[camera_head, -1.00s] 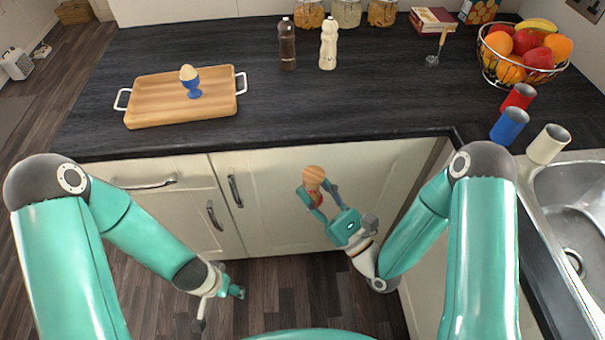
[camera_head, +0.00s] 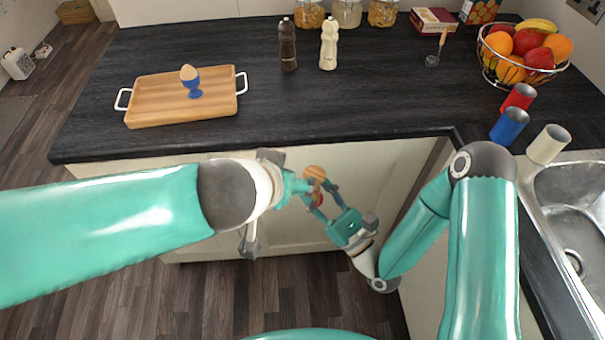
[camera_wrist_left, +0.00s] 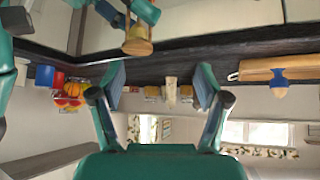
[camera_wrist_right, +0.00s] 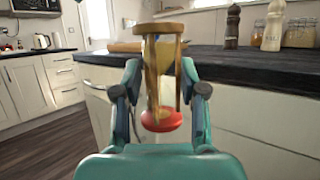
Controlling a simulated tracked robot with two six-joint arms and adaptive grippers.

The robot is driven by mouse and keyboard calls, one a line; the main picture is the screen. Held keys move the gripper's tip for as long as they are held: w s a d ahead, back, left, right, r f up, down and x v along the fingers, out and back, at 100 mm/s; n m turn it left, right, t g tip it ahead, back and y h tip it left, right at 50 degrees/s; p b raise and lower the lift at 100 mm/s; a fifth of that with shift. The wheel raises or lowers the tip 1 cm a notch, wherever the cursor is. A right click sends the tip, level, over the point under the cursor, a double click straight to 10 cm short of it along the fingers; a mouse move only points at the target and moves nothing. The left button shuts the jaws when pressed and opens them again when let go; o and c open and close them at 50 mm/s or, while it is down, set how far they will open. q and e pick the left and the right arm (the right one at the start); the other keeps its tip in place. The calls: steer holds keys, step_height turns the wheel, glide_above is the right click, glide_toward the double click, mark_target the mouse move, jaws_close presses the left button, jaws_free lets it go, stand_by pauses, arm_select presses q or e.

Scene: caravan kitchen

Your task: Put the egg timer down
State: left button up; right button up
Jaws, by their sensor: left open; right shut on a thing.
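The egg timer (camera_head: 315,173) is an hourglass in a wooden frame; one end looks red in the right wrist view (camera_wrist_right: 162,121). My right gripper (camera_head: 325,194) is shut on it and holds it upright in front of the cupboard doors, beyond the worktop's front edge. My left gripper (camera_head: 302,187) is open and empty, close to the left of the egg timer in the head view. In the left wrist view, which looks upside down, the egg timer (camera_wrist_left: 138,40) is outside the left jaws (camera_wrist_left: 161,82). My left arm partly covers the cupboards.
The dark worktop (camera_head: 225,45) has clear room in its middle. A wooden tray (camera_head: 150,105) holds an egg in a blue cup (camera_head: 194,90).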

mark_target(319, 171)
arm_select(q)
step_height(319, 171, up, 2)
steer(key=s+d+m, duration=0.1)
steer(key=s+d, duration=0.1)
steer(key=d, duration=0.1)
steer(key=shift+t+h, duration=0.3)
steer(key=shift+h, duration=0.1)
steer(key=x, duration=1.1)
steer(key=shift+w+f, duration=0.15)
steer(key=shift+w, duration=0.2)
steer(key=shift+d, duration=0.1)
steer(key=c, duration=1.2)
steer(key=shift+c, duration=0.5)
arm_select(e)
steer(key=o, duration=1.1)
steer(key=shift+a, duration=0.1)
steer(key=shift+o, duration=0.8)
